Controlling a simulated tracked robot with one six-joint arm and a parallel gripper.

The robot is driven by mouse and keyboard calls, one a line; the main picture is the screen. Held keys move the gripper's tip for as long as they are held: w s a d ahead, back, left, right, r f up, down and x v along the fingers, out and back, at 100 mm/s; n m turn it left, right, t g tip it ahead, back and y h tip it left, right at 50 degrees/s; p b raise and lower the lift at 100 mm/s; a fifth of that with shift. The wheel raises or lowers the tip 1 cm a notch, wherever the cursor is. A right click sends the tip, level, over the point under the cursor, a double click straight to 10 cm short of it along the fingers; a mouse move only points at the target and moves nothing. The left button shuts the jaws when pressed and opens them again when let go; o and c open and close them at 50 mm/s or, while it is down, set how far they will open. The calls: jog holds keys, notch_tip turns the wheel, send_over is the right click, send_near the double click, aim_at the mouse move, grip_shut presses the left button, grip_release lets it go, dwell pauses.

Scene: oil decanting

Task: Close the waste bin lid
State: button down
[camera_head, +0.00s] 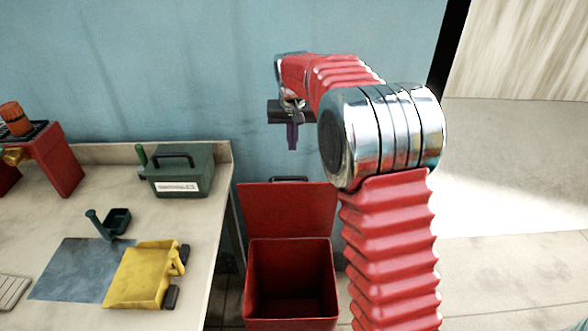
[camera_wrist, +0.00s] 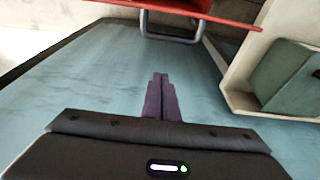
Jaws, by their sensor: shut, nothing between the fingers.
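The red waste bin (camera_head: 290,318) stands on the floor to the right of the workbench. Its inside is dark and I see nothing in it. Its red lid (camera_head: 287,212) is open and stands up at the back, with a dark handle (camera_head: 289,179) at its top edge. In the wrist view the lid edge (camera_wrist: 215,13) and the grey handle (camera_wrist: 170,30) show at the top. My gripper (camera_head: 292,143) is above the lid, apart from it, pointing down with its fingers together and empty. The fingers also show in the wrist view (camera_wrist: 161,77).
The workbench (camera_head: 210,215) at left holds a green box (camera_head: 182,175), a yellow container (camera_head: 138,277), a small dark green scoop (camera_head: 117,221), a blue-grey mat (camera_head: 70,270) and a red stand (camera_head: 58,165). The blue wall (camera_head: 200,70) is behind. The floor at right (camera_head: 510,260) is clear.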

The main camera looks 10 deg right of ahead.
notch_tip(320, 180, down, 9)
jog(key=s, duration=0.1)
jog(key=shift+s+a+f, duration=0.15)
jog(key=shift+s, duration=0.15)
dwell(0.9)
